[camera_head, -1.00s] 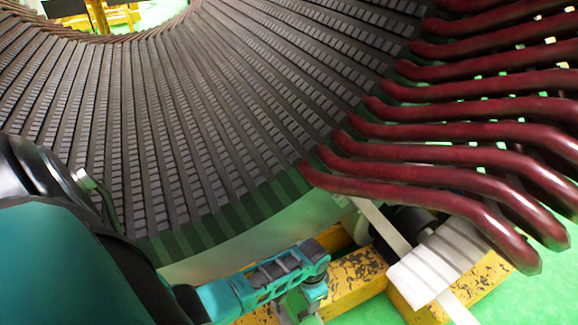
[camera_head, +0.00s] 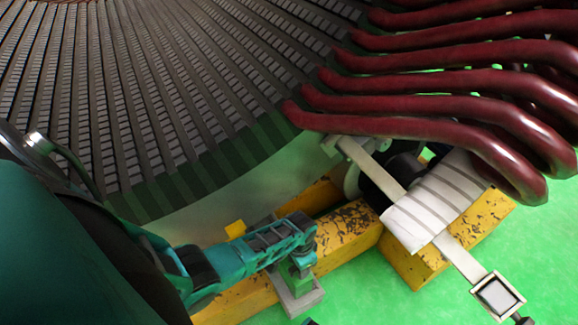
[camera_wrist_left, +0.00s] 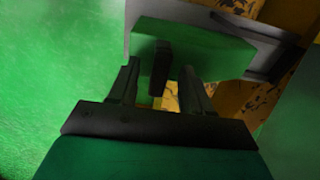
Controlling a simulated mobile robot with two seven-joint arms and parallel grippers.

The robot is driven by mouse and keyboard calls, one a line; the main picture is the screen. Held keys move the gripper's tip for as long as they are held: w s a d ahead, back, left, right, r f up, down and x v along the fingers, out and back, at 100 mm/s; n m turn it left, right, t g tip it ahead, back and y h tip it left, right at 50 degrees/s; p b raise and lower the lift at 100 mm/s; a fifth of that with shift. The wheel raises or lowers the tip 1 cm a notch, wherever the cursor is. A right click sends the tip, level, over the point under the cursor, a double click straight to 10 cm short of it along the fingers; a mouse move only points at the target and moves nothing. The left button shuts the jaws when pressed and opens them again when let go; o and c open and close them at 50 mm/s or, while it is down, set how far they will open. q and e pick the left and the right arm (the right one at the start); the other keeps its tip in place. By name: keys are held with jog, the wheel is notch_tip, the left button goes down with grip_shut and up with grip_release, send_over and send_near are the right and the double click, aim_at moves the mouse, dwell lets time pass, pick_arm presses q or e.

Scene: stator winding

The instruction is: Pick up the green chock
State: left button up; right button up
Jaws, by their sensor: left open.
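The green chock (camera_wrist_left: 215,48) is a flat green block on a grey metal holder in the left wrist view. In the head view a green block (camera_head: 297,272) shows below the end of my left arm, on a grey base (camera_head: 299,301), partly covered by the arm. My left gripper (camera_wrist_left: 160,75) is open, its two dark fingers pointing at the chock's near side. A dark upright piece (camera_wrist_left: 161,62) stands between the fingers, against the chock. I cannot tell whether the fingers touch anything. My right gripper is not in view.
Yellow chipped beams (camera_head: 345,238) run beside the chock, under the large slotted stator (camera_head: 130,120). Dark red coil ends (camera_head: 430,85) stick out at the upper right.

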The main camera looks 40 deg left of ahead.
pick_arm(q)
jog(key=shift+f, duration=0.8)
jog(key=shift+r, duration=0.1)
grip_shut()
